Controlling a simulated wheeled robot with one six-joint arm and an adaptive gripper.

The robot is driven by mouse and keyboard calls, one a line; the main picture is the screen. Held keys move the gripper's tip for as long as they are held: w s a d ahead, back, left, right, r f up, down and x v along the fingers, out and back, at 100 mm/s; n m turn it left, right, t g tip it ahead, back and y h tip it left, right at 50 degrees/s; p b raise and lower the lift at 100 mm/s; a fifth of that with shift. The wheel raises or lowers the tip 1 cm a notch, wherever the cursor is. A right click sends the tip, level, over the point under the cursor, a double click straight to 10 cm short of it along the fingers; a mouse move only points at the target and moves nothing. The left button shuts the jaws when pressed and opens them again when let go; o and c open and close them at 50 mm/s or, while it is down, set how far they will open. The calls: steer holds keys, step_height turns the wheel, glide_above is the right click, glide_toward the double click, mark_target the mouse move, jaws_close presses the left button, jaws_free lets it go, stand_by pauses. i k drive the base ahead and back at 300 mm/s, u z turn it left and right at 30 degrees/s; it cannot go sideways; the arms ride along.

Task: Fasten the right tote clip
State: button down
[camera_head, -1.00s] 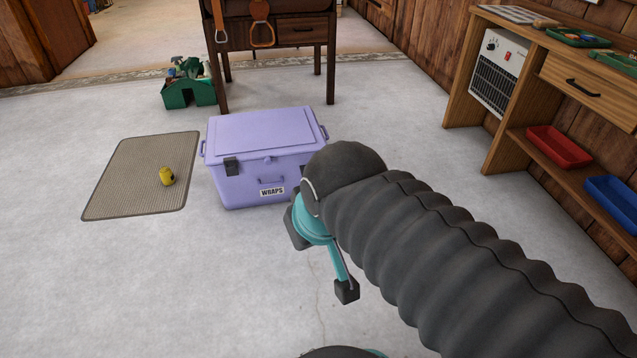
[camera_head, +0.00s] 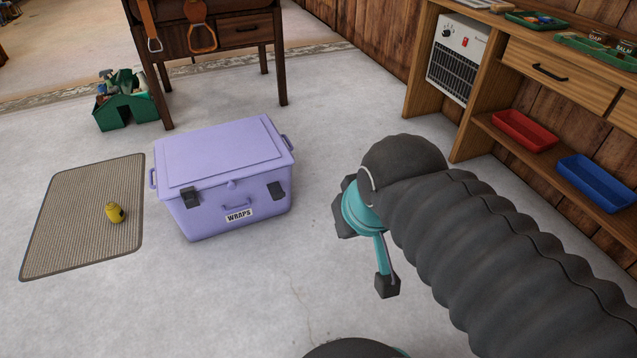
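The purple tote (camera_head: 228,152) with the WRAPS label stands on the floor, left of my gripper, with its lid down. Its left clip (camera_head: 190,197) is a dark block at the lid's front edge. Its right clip (camera_head: 276,190) is a dark, slightly slanted block on the front near the right corner and appears to sit a little below the lid's edge. Whether it is latched is too small to tell. My gripper (camera_head: 364,252) is right of the tote, apart from it, pointing down, fingers apart and nothing visible between them. My dark sleeved arm hides part of it.
A ribbed mat (camera_head: 85,215) with a yellow object (camera_head: 115,213) lies left of the tote. A green caddy (camera_head: 126,108) and a dark wooden stand (camera_head: 215,35) are behind. A wooden bench (camera_head: 490,135) lines the right wall. Floor before the tote is clear.

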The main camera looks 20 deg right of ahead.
mark_target(277, 193)
steer(key=z, duration=0.15)
steer(key=i, duration=0.85)
steer(key=u, duration=0.3)
